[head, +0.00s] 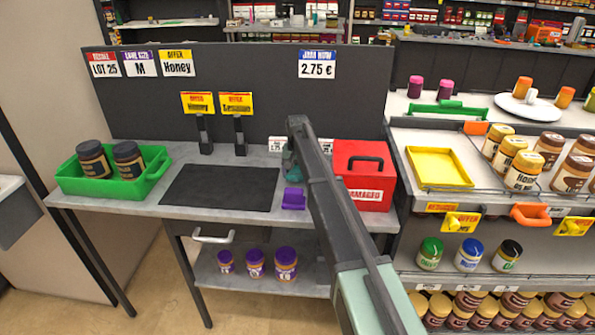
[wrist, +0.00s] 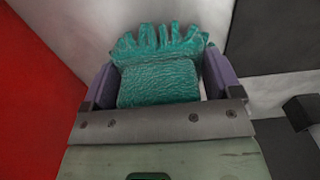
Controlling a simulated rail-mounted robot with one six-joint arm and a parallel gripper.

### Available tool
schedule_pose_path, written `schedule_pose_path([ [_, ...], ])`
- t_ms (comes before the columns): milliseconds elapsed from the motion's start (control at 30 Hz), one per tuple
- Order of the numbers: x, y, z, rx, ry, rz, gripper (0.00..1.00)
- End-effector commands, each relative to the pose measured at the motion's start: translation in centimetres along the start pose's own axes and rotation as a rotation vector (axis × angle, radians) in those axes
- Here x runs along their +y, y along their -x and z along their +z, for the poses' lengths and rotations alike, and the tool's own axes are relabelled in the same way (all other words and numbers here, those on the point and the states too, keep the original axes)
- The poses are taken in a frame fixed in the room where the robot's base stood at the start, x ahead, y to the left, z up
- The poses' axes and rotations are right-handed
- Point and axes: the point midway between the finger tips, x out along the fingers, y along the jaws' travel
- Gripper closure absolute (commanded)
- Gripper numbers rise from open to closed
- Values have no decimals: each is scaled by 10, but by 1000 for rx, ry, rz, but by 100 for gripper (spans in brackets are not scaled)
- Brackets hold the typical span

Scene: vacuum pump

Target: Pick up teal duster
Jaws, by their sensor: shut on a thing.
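The teal duster (wrist: 160,80) fills the middle of the wrist view, with a ribbed body and a fringe of soft fingers at its far end. My gripper (wrist: 160,88) is shut on it, one purple-grey finger on each side of the body. In the head view the duster (head: 289,161) shows only in part, by the back panel and left of the red box, with my arm hiding the rest. I cannot tell whether it touches the table.
The red box (head: 365,187) stands close on the right. A small purple object (head: 293,200) lies in front. Left are a black mat (head: 222,188), a green tray (head: 73,183) with two dark jars, and two yellow sign stands (head: 200,104). A dark panel (head: 250,70) rises behind.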

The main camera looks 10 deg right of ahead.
Motion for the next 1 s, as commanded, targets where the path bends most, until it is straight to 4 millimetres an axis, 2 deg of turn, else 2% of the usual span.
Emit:
schedule_pose_path([
  [33,0,16,0,0,0,0,43],
  [167,0,48,0,0,0,0,43],
  [400,0,140,0,0,0,0,43],
  [500,0,168,0,0,0,0,43],
  [600,0,184,0,0,0,0,43],
  [800,0,189,0,0,0,0,43],
  [1000,0,150,0,0,0,0,43],
])
